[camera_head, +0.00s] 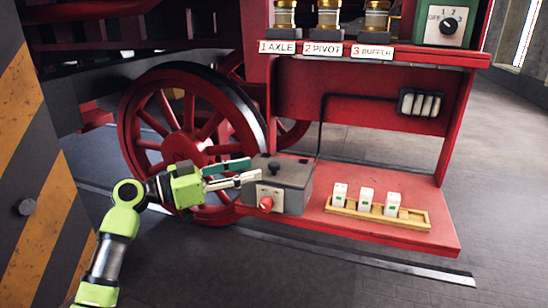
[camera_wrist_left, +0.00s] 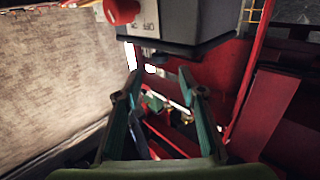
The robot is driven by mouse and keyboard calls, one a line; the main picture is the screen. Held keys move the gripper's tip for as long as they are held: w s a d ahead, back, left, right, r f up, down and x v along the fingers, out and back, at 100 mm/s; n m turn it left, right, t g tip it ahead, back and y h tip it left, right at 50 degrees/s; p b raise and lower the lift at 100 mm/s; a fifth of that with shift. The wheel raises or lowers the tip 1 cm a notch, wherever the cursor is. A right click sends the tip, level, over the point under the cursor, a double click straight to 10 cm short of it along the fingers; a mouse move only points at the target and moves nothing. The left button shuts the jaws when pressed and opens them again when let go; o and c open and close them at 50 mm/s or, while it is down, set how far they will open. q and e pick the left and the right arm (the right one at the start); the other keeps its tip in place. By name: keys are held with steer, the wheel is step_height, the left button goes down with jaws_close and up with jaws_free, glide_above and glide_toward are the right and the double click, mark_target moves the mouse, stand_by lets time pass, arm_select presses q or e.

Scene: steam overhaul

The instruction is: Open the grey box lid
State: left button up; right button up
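The grey box (camera_head: 294,195) stands on the lower red shelf, beside the big red wheel. Its lid (camera_head: 292,172) lies shut on top, with a small black knob (camera_head: 274,167) on it. A red knob (camera_head: 266,203) sticks out of the pale front plate. My left gripper (camera_head: 254,171) is at the box's left side, fingers apart and pointing at it. Whether they touch the box is unclear. In the left wrist view the open fingers (camera_wrist_left: 158,77) have nothing between them, and the box (camera_wrist_left: 195,22) with its red knob (camera_wrist_left: 122,10) fills the top. My right gripper is not in view.
A wooden tray (camera_head: 377,215) with several white blocks lies right of the box. The red wheel (camera_head: 187,130) is close behind my left gripper. A striped pillar (camera_head: 30,190) stands at left. Above is a red shelf (camera_head: 400,52) with labelled brass parts.

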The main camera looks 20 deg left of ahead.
mark_target(274, 163)
arm_select(q)
steer(key=p+x, duration=0.2)
steer(key=x, duration=0.4)
steer(key=shift+w+d+r, duration=0.1)
steer(key=shift+w+d, duration=0.05)
steer(key=shift+w, duration=0.1)
steer(key=shift+p+x, duration=0.35)
steer(key=shift+x, duration=0.4)
jaws_close()
